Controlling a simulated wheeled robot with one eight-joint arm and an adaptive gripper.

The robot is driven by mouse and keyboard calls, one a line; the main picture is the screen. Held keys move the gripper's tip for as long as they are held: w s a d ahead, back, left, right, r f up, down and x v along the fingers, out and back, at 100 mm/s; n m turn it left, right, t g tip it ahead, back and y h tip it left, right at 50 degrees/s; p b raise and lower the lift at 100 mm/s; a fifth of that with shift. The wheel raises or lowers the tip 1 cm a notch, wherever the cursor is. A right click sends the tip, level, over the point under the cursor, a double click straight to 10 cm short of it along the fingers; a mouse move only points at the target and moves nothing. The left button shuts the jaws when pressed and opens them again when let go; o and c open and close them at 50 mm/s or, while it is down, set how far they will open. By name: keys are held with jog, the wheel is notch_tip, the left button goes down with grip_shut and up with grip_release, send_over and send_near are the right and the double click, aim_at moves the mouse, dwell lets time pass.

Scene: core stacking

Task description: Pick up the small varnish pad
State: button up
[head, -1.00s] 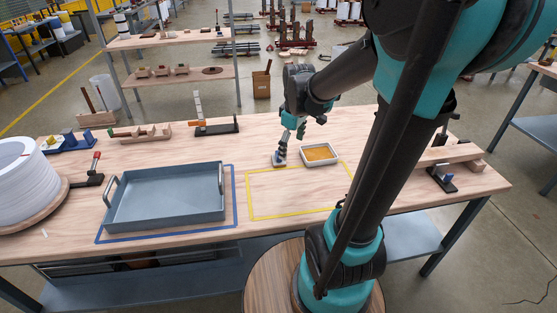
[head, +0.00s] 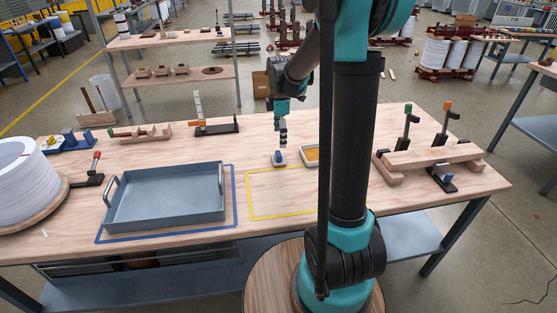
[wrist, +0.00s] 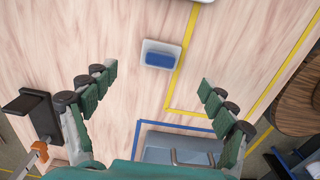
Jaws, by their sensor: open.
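The small varnish pad (head: 279,158), a whitish block with a blue top, lies on the bench just left of the shallow white tray with amber contents (head: 311,155). In the wrist view the pad (wrist: 160,58) lies ahead of the gap between my fingers, its blue top (wrist: 159,60) facing the camera. My gripper (head: 283,140) is above the bench over the pad, apart from it. In the wrist view my gripper (wrist: 157,80) is open and empty, with its green-padded fingers spread wide. My arm hides part of the amber tray in the head view.
A grey-blue tray (head: 165,215) sits inside a blue outline at left. A yellow outline (head: 250,195) marks mostly bare bench in front of the pad. A clamp with an orange handle (head: 215,128) stands behind left. A wooden beam with clamps (head: 430,157) is at right.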

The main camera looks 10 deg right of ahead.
aim_at(279, 154)
notch_tip(279, 154, down, 4)
jog(key=shift+r, duration=0.1)
jog(key=shift+s+a+f, duration=0.1)
jog(key=shift+a+f, duration=0.05)
jog(key=shift+f, duration=1.2)
jog(key=shift+a+f, duration=0.15)
jog(key=shift+f, duration=1.15)
jog(key=shift+c, duration=0.4)
jog(key=c, duration=1.2)
jog(key=shift+c, duration=0.2)
jog(key=shift+r, duration=0.1)
notch_tip(279, 154, up, 20)
